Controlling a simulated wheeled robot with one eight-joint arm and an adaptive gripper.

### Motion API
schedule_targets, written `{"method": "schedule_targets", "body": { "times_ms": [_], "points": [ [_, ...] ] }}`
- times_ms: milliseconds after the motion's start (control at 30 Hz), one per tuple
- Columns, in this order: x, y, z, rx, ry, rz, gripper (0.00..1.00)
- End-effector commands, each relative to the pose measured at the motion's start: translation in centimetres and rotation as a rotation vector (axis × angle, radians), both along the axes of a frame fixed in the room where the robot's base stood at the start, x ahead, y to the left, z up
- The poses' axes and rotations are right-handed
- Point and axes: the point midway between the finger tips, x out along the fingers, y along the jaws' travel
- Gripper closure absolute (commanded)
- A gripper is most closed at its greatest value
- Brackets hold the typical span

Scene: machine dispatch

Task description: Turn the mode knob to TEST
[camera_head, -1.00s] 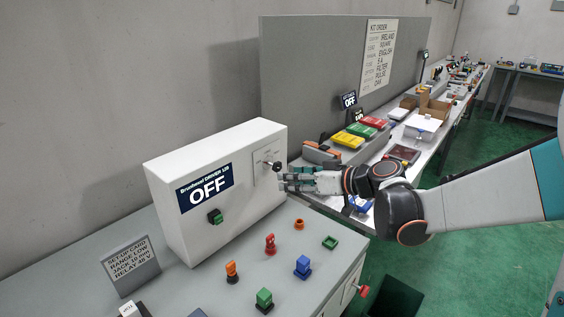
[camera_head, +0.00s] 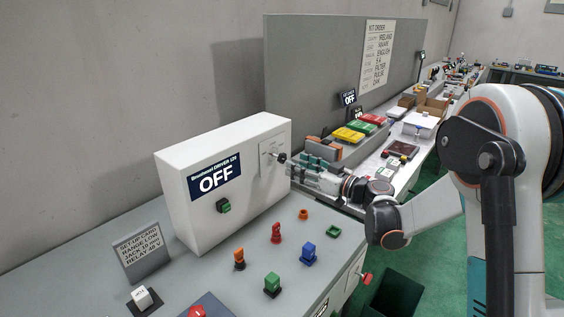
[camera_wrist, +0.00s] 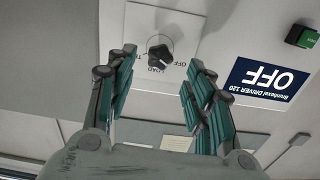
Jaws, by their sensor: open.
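The mode knob (camera_head: 281,158) is a dark knob on a white plate at the right end of the white box's front. In the wrist view the knob (camera_wrist: 159,54) sits between my fingertips, ahead of them and apparently untouched. Upside-down lettering surrounds it; "LOAD" is readable, but the rest, including TEST, is not clear. My gripper (camera_head: 296,164) is open and empty, close in front of the knob. Its two green-padded fingers (camera_wrist: 162,65) stand either side in the wrist view. The box's display (camera_head: 215,179) reads OFF and also shows in the wrist view (camera_wrist: 266,79).
A green button (camera_head: 224,206) sits on the box below the display. Several coloured parts stand on the grey bench (camera_head: 200,270), with a set-up card (camera_head: 141,249) at left. A grey partition (camera_head: 310,75) and another loaded bench are behind my gripper.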

Motion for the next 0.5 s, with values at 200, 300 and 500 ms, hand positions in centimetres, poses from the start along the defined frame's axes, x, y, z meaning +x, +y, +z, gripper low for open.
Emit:
{"method": "schedule_targets", "body": {
  "times_ms": [200,300,500],
  "points": [
    [2.5,3.4,-0.2,0.000,0.000,0.003,0.52],
    [3.5,4.6,-0.2,-0.001,0.001,0.002,0.52],
    [4.5,5.8,0.0,0.001,0.001,0.000,0.52]
  ]
}}
